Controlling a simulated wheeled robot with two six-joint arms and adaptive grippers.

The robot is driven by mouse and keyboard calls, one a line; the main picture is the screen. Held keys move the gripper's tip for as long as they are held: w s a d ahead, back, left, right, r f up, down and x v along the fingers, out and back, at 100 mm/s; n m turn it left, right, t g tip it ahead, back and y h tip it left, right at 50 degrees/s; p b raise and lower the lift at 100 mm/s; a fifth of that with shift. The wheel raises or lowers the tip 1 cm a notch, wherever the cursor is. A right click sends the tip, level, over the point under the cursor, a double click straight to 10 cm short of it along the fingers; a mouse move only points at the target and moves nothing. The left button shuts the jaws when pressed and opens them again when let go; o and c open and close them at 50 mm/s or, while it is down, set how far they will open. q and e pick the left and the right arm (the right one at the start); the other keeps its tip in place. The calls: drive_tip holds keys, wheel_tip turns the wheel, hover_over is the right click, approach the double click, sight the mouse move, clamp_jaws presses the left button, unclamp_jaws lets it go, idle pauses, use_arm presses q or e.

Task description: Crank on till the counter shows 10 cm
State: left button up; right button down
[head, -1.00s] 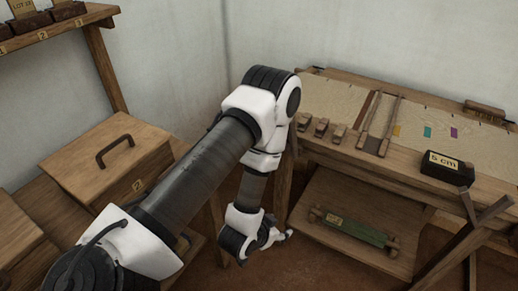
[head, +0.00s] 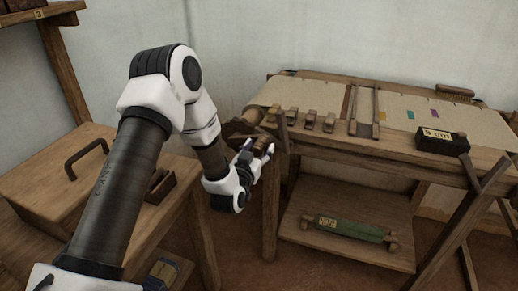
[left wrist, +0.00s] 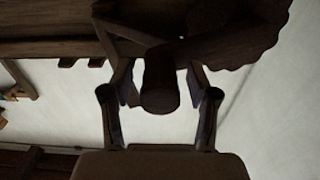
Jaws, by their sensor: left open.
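The counter (head: 442,140) is a black box on the loom's right side, and its label appears to read 5 cm. My left gripper (head: 258,152) is at the left end of the loom, beside the dark toothed wheel (head: 237,129). In the left wrist view the gripper (left wrist: 160,88) is open. The round end of a dark wooden crank handle (left wrist: 160,92) sits between its two fingers, with gaps on both sides. The toothed wheel (left wrist: 250,40) is behind the handle there. My right gripper is not in view.
The loom cloth (head: 400,104) carries small coloured patches. Several wooden blocks (head: 308,119) stand along the loom's front left. A green roll (head: 347,228) lies on the lower shelf (head: 300,237). A wooden chest (head: 60,185) with a handle stands at the left.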

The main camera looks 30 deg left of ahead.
sight(255, 139)
use_arm(q)
drive_tip(key=shift+w, duration=0.3)
clamp_jaws()
drive_tip(key=shift+r, duration=0.1)
drive_tip(key=shift+s+a+r+n+p, duration=0.1)
drive_tip(key=shift+a+r+n+p, duration=0.2)
drive_tip(key=shift+r+n, duration=0.45)
drive_tip(key=shift+s+a+r+n+p, duration=0.15)
drive_tip(key=shift+a+r+n, duration=0.3)
drive_tip(key=shift+n, duration=0.5)
drive_tip(key=shift+s+a+r+n, duration=0.1)
drive_tip(key=shift+a+r+n, duration=0.45)
drive_tip(key=shift+n, duration=0.3)
drive_tip(key=shift+s+a+r+n, duration=0.1)
drive_tip(key=shift+a+r+n, duration=0.2)
drive_tip(key=shift+r+n, duration=0.45)
drive_tip(key=shift+f, duration=0.1)
unclamp_jaws()
drive_tip(key=shift+f, duration=0.1)
